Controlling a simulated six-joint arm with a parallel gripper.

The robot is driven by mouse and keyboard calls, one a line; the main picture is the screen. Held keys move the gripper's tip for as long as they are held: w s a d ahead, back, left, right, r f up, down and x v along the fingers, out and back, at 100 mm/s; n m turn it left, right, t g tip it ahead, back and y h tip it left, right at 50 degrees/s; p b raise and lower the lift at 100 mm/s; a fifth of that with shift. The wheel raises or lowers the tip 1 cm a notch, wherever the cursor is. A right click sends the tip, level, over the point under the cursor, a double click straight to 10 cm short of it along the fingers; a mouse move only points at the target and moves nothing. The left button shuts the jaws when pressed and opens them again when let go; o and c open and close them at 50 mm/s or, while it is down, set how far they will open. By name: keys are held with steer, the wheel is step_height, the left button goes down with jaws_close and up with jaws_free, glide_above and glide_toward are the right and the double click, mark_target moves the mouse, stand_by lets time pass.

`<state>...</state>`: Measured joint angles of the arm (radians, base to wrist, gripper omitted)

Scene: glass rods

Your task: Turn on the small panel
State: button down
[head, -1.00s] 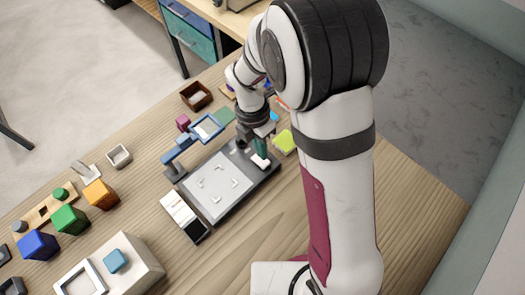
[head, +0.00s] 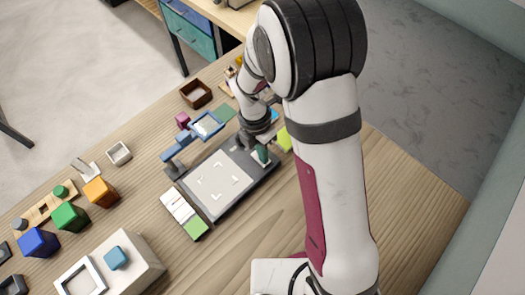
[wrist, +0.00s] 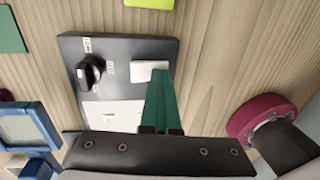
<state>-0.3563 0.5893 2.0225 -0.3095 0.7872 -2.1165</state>
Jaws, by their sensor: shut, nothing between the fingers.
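A dark flat unit (head: 200,200) carries a pale square panel (head: 219,180) with corner marks. The unit also shows in the wrist view (wrist: 120,50), with a black knob (wrist: 90,70) and a white button (wrist: 149,70). My gripper (head: 262,158) is shut and empty, its green fingers (wrist: 160,96) pointing down at the button. The fingertips overlap the button's edge in the wrist view; whether they touch it I cannot tell.
A blue stand with a framed head (head: 207,124) rises behind the unit. A lime block (head: 284,138) lies close to my gripper. Coloured blocks (head: 70,219) and a white box with a blue button (head: 116,258) stand left.

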steer(key=shift+w+a, duration=0.55)
steer(key=shift+a, duration=0.05)
steer(key=shift+r, duration=0.1)
step_height(320, 180, up, 14)
steer(key=w+a, duration=0.1)
steer(key=shift+w+a, duration=0.25)
steer(key=shift+w, duration=0.05)
steer(key=d+f, duration=0.1)
steer(key=f, duration=0.3)
steer(key=s+f, duration=0.1)
steer(key=f, duration=0.4)
steer(key=s+d+f, duration=0.1)
steer(key=f, duration=0.4)
steer(key=shift+s+d, duration=0.2)
steer(key=shift+d, duration=0.15)
